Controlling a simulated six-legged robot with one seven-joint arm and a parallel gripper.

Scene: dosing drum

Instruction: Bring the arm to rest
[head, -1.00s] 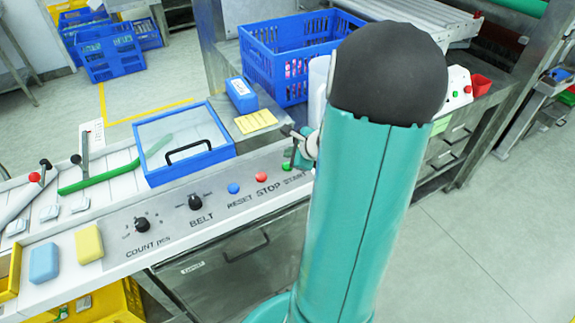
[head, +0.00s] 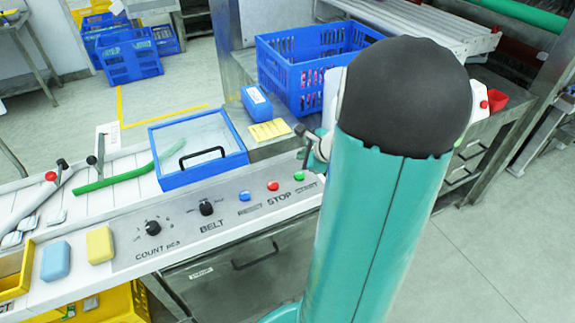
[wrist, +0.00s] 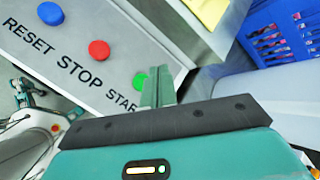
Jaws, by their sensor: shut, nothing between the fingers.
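My gripper (wrist: 157,86) shows in the wrist view with its green fingers together and nothing between them. Its fingertips lie just beside the green START button (wrist: 139,81) in that picture; I cannot tell the height between them. In the head view my teal arm with its dark round joint covers most of the gripper, and only a small part shows above the panel's right end. The red STOP button (wrist: 99,49) and blue RESET button (wrist: 50,13) are clear of the fingers. The control panel (head: 185,238) runs below the gripper.
A blue crate (head: 283,75) stands behind the panel, with a blue block (head: 256,103) and yellow pad (head: 270,130) in front. A blue-framed lid (head: 205,177) lies left of them. Blue and yellow blocks sit at the panel's left. The floor on the right is open.

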